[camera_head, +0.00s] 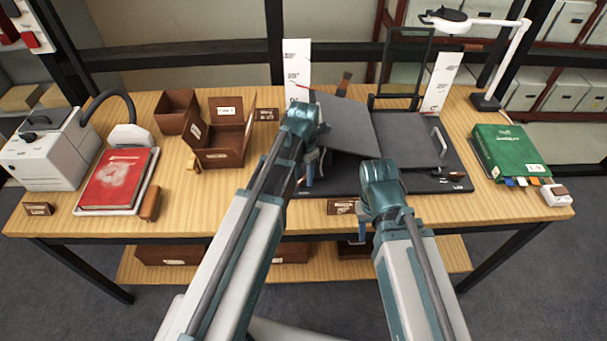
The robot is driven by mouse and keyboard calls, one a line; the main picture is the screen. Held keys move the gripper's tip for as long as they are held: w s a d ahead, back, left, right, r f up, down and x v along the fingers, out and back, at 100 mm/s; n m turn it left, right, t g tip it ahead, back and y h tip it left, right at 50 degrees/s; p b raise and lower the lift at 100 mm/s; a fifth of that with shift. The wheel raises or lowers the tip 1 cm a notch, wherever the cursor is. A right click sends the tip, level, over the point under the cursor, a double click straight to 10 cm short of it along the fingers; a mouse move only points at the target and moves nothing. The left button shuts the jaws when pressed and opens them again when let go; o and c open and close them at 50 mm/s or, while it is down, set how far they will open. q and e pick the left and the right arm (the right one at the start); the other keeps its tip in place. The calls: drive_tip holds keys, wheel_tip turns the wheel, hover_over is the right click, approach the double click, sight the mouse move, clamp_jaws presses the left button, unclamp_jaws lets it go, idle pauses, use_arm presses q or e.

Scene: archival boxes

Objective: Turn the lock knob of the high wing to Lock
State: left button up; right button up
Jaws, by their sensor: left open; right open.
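A dark grey book cradle (461,184) stands at the middle right of the table. Its left wing (345,118) is tilted up and looks like the high one. Its right wing (405,140) lies lower, with a light handle at its right side. My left gripper (311,180) is open, pointing down by the front left corner of the high wing. I cannot tell whether it touches anything. The high wing's lock knob cannot be made out there; my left gripper and wrist cover that area. My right gripper (362,233) is open at the table's front edge, its fingers mostly hidden by its wrist.
A red book (117,180) lies on a tray at the left, beside a white machine (48,150). Brown boxes (222,145) stand left of the cradle. A green box (509,152) and a white lamp (488,38) are at the right. Two white printed boards stand behind the cradle.

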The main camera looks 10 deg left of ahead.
sight(304, 178)
use_arm(q)
wheel_tip(304, 178, up, 14)
drive_tip(key=p, duration=1.3)
drive_tip(key=shift+p, duration=0.4)
drive_tip(key=shift+f, duration=0.15)
